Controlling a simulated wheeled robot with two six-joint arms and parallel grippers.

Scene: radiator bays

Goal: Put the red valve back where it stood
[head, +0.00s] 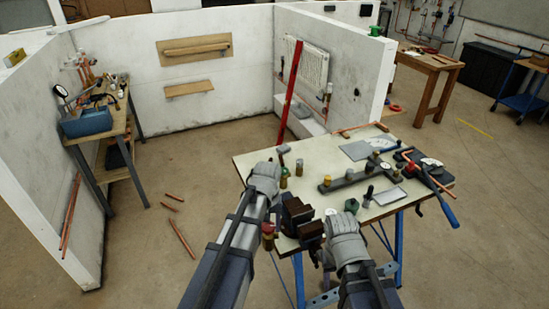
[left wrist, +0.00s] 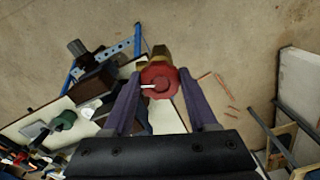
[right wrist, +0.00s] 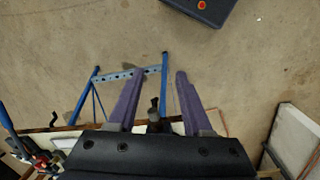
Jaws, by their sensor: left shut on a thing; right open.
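The red valve (head: 268,229) has a red round cap and a brass body. In the left wrist view the valve (left wrist: 158,80) sits between the fingertips of my left gripper (left wrist: 160,74), which is shut on it. It is off the ground, by the near left edge of the workbench (head: 247,163), with floor behind it in the left wrist view. The valve's underside is hidden. My right gripper (right wrist: 158,74) is open and empty, near the bench's front edge; in the head view its fingers are mostly hidden by my wrist.
A brown vise (head: 297,213) stands at the bench's near edge, between my grippers. Brass fittings (head: 285,178), a green-topped part (head: 351,205), a dark manifold (head: 350,180) and a tray (head: 390,196) crowd the top. Copper pipes (head: 182,239) lie on the floor left.

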